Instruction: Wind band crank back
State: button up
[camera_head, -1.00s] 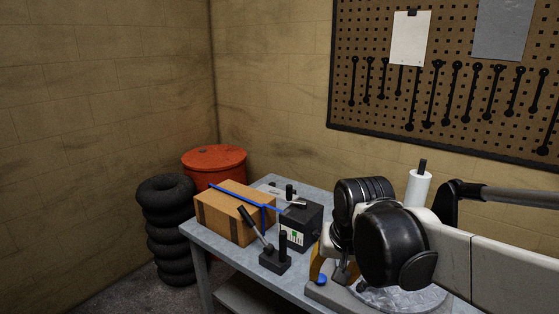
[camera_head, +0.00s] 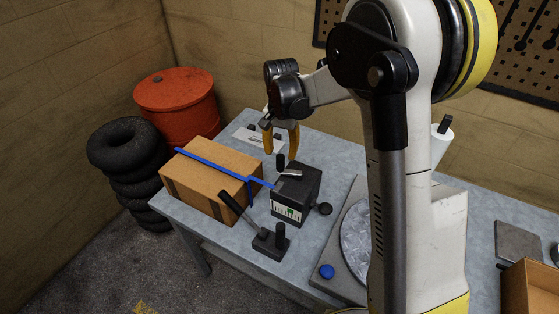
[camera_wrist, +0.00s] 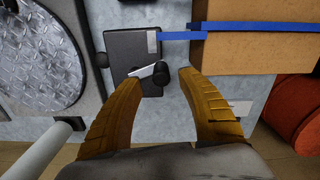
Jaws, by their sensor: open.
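The band crank (camera_head: 291,173) is a light metal arm with an upright black knob (camera_head: 281,161), on top of a dark box (camera_head: 304,190). A blue band (camera_head: 215,165) runs from this box over a cardboard carton (camera_head: 198,195). My gripper (camera_head: 280,155) is open, its two yellow fingers pointing down at the knob. In the wrist view, the knob (camera_wrist: 161,76) appears between the fingertips (camera_wrist: 158,78), with a gap on the side of the right finger. I cannot tell whether either finger touches it. The crank arm (camera_wrist: 145,71) reaches left from the knob, near the left fingertip.
A black lever (camera_head: 238,212) on a small base stands in front of the dark box. A round metal plate (camera_head: 356,240) and blue button (camera_head: 326,271) lie to the right. Stacked tyres (camera_head: 128,155) and a red drum (camera_head: 178,105) stand left, off the bench.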

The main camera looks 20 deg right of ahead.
aim_at(281, 163)
notch_tip(281, 163, down, 6)
jog(key=shift+w+r+b, duration=0.15)
jog(key=shift+r+b, duration=0.1)
jog(key=shift+b, duration=0.15)
grip_shut()
